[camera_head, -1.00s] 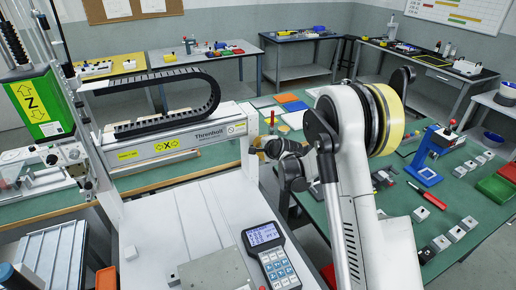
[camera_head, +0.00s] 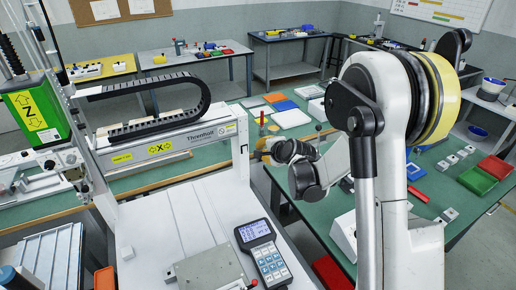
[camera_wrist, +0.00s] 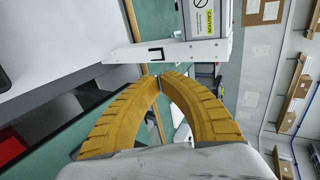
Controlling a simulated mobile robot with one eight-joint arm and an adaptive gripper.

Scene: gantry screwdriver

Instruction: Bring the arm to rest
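My gripper (camera_head: 264,154) shows in the head view as a small yellow tip at the end of my arm, close to the right end of the white gantry beam. In the wrist view its two curved yellow fingers (camera_wrist: 160,78) meet at their tips, with nothing seen between them. My arm is folded, with its large white link standing in the right half of the head view. It hides part of the green table (camera_head: 290,205) behind it.
The gantry beam (camera_head: 180,143) and its white bed (camera_head: 170,220) stand left of my gripper. A keypad controller (camera_head: 262,250) lies on the bed. Green (camera_head: 478,180) and red (camera_head: 497,166) trays and a red-handled tool (camera_head: 419,194) are on the table to the right.

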